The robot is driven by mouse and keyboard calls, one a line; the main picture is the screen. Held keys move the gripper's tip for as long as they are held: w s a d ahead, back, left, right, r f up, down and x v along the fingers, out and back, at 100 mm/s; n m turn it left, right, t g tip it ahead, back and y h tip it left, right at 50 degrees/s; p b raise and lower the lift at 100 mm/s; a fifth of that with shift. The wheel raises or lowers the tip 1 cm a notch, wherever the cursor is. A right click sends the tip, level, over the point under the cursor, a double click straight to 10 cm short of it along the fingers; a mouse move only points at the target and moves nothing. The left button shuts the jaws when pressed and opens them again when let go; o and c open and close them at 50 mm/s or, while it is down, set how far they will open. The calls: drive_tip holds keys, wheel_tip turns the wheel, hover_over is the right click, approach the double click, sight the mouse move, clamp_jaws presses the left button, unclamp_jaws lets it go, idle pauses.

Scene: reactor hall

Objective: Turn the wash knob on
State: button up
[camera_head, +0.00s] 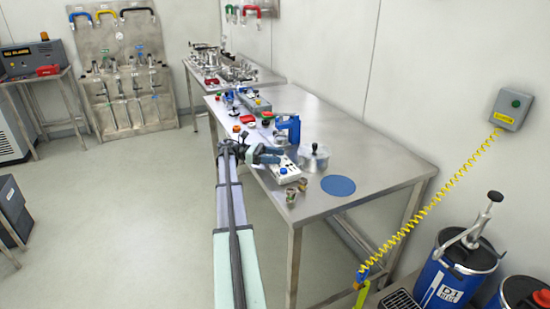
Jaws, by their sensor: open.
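A white control box (281,178) lies near the front edge of the steel table. It has a blue knob (284,170) and small dark marks on its face. I cannot read a label, so I cannot tell if this is the wash knob, nor which way it is turned. My gripper (271,155) is just behind and left of the box, over the table's left edge. It is open, small in view, and seems to hold nothing. I cannot tell whether it touches the box.
A steel pot (314,159) and a blue round mat (338,186) are right of the box. Small cans (291,196) stand in front. The table's right side is bare.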

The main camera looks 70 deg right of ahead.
wheel_tip(320, 180, up, 10)
drive_tip(key=shift+f, duration=0.15)
idle(0.3)
drive_tip(key=w+a+f+n+t+h, duration=0.1)
drive_tip(key=w+a+f+n+h, duration=0.45)
drive_tip(key=w+a+f, duration=0.5)
drive_tip(key=s+d+h, duration=0.1)
drive_tip(key=s+d, duration=0.2)
drive_tip(key=s+d+t+h, duration=0.1)
drive_tip(key=s+d, duration=0.3)
drive_tip(key=s+d+t+h, duration=0.1)
drive_tip(key=s+d, duration=0.2)
drive_tip(key=shift+s+d+r+n, duration=0.25)
drive_tip(key=shift+s, duration=0.15)
drive_tip(key=shift+c, duration=0.6)
drive_tip(key=c, duration=0.8)
drive_tip(key=shift+c, duration=0.2)
